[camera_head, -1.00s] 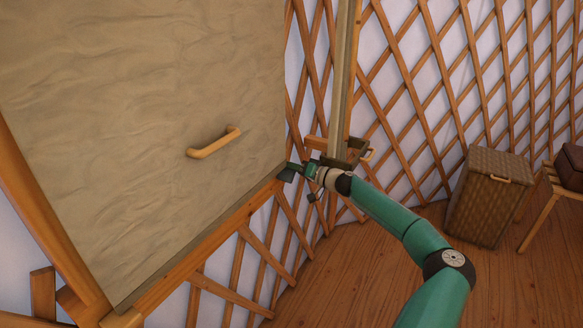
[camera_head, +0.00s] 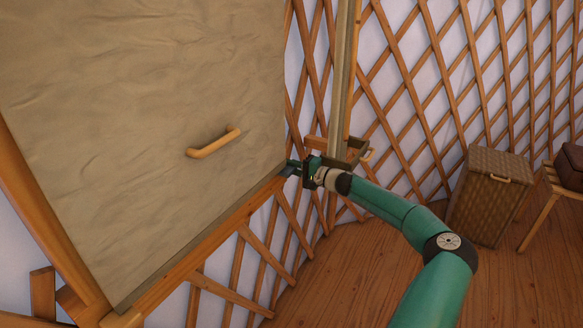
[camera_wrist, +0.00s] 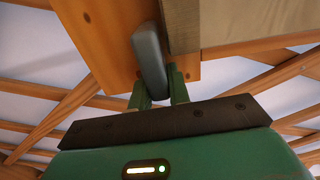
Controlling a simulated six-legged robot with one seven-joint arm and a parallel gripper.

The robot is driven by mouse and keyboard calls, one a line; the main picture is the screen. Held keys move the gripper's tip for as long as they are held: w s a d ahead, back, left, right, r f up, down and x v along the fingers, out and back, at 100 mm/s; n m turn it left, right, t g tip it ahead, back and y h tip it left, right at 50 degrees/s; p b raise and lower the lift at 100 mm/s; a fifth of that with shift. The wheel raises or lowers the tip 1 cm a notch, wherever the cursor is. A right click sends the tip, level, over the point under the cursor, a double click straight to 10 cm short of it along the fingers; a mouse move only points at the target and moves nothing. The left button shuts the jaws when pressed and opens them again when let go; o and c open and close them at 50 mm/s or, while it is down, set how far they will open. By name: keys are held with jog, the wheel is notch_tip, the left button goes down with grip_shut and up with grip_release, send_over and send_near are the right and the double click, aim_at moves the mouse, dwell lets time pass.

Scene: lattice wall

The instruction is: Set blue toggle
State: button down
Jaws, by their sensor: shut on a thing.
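The blue toggle (camera_wrist: 151,56) is a rounded grey-blue lever on a wooden frame piece (camera_wrist: 92,35) in the wrist view. In the head view a small part of the toggle (camera_head: 287,171) shows at the lower right corner of the large beige panel (camera_head: 150,110). My gripper (camera_wrist: 160,82) is shut on the toggle, with its green fingers at the toggle's lower end. In the head view my gripper (camera_head: 298,168) reaches the panel's corner from the right. The fingers partly hide the toggle there.
A wooden handle (camera_head: 214,143) is on the panel. A vertical post (camera_head: 341,80) and a small bracket with a handle (camera_head: 361,152) stand close beside my gripper. A woven basket (camera_head: 489,195) and a stool with a brown cushion (camera_head: 573,165) are at the right. Floor between is clear.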

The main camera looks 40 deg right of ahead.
jog(key=shift+m, duration=0.3)
jog(key=c, duration=1.6)
grip_release()
jog(key=v, duration=1.3)
jog(key=shift+s, duration=0.4)
jog(key=shift+d+r, duration=0.1)
